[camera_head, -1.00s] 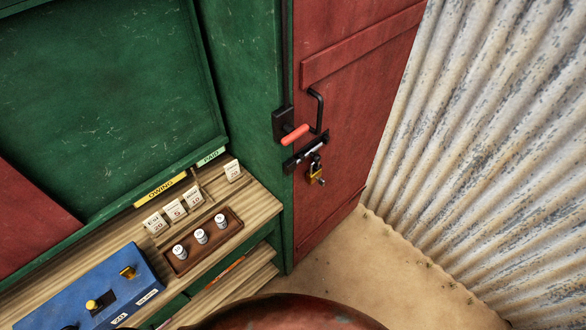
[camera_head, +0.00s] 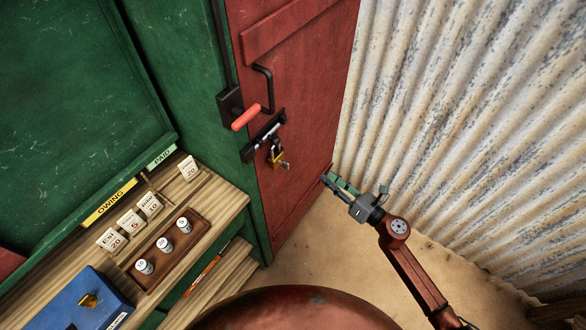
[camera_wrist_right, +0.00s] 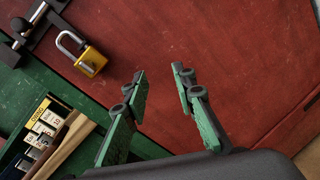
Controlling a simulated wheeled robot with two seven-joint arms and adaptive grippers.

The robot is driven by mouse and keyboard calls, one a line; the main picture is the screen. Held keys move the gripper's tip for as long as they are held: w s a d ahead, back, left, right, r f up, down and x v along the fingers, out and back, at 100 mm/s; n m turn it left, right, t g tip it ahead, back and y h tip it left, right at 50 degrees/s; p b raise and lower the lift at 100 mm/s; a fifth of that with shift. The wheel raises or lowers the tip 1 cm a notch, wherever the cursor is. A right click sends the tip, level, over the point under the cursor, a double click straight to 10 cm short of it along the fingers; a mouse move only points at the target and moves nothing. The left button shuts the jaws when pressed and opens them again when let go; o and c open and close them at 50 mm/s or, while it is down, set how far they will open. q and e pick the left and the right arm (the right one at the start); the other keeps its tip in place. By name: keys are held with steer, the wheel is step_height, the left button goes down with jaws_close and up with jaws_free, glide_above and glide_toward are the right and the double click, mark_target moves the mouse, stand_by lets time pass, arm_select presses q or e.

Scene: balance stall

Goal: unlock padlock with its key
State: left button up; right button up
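The brass padlock (camera_head: 275,157) with a grey shackle hangs at the black bolt (camera_head: 263,136) on the red door. A small greyish piece (camera_head: 285,165) sticks out at its lower right; it may be the key, but it is too small to be sure. The padlock also shows at the upper left of the right wrist view (camera_wrist_right: 91,62). I cannot tell whether its shackle is locked. My right gripper (camera_head: 335,184) is open and empty, below and right of the padlock and apart from it. Its green-padded fingers show in the right wrist view (camera_wrist_right: 160,72). My left gripper is out of view.
A red handle (camera_head: 245,118) juts out above the bolt. At left, a wooden counter (camera_head: 222,200) holds price cards, a brown tray (camera_head: 190,243) of white weights and a blue box (camera_head: 75,305). A corrugated wall (camera_head: 440,150) stands right of the door.

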mark_target(284, 164)
steer(key=s+a+r+n+g+y, duration=0.25)
steer(key=s+a+r+n, duration=0.25)
steer(key=a+r+n, duration=0.25)
steer(key=x, duration=0.7)
steer(key=shift+w+r+n, duration=0.2)
steer(key=shift+r+n, duration=0.05)
steer(key=shift+n, duration=0.1)
steer(key=shift+y, duration=0.25)
jaws_close()
